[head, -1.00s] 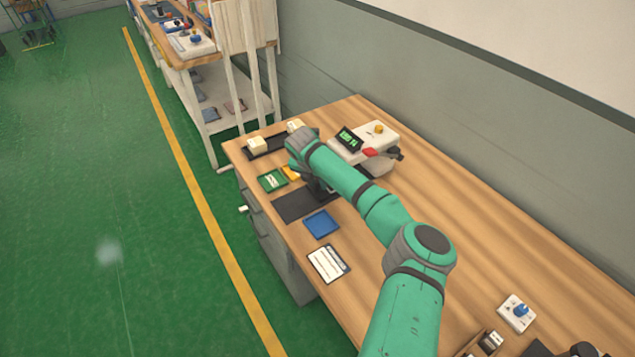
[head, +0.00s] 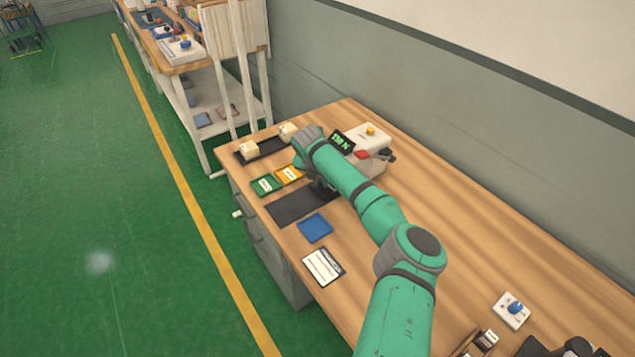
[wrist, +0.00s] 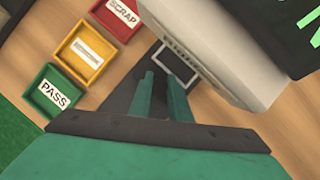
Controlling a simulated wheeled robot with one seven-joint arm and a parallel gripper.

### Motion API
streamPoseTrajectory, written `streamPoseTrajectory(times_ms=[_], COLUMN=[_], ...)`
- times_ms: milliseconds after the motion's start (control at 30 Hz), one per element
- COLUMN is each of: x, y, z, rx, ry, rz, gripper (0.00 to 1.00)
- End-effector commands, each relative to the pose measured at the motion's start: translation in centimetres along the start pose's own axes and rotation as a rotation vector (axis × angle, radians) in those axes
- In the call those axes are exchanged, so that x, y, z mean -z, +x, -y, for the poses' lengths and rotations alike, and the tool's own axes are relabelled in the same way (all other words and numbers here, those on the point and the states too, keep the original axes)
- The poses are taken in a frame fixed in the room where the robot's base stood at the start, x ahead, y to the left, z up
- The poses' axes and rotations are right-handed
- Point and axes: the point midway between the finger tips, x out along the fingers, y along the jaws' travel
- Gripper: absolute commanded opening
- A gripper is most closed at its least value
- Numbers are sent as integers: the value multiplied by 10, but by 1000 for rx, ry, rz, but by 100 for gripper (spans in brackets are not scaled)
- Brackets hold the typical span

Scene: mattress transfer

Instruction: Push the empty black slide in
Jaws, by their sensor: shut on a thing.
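The black slide (wrist: 175,66), with a pale-edged dark frame, lies beside the white machine in the wrist view. Its frame looks empty and is partly covered by the machine's edge. My gripper (wrist: 160,80) is shut on the slide, its green fingers just short of the frame. In the head view my gripper (head: 318,185) is low beside the machine (head: 367,138), mostly hidden by my arm. How far the slide is inside cannot be told.
A green PASS tray (wrist: 54,91), a yellow tray (wrist: 84,52) and a red SCRAP tray (wrist: 118,14) stand left of the slide. A dark mat (head: 292,209), a blue tray (head: 315,228) and a white card (head: 323,266) lie nearer on the table.

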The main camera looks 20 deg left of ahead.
Motion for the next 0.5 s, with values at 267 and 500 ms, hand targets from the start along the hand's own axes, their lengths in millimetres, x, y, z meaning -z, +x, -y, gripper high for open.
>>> streamPoseTrajectory(times_ms=[267, 500], x=[-4, -3], y=[0, 0], z=[4, 3], rx=[4, 3], ry=[5, 4], rz=[8, 6], gripper=[25, 25])
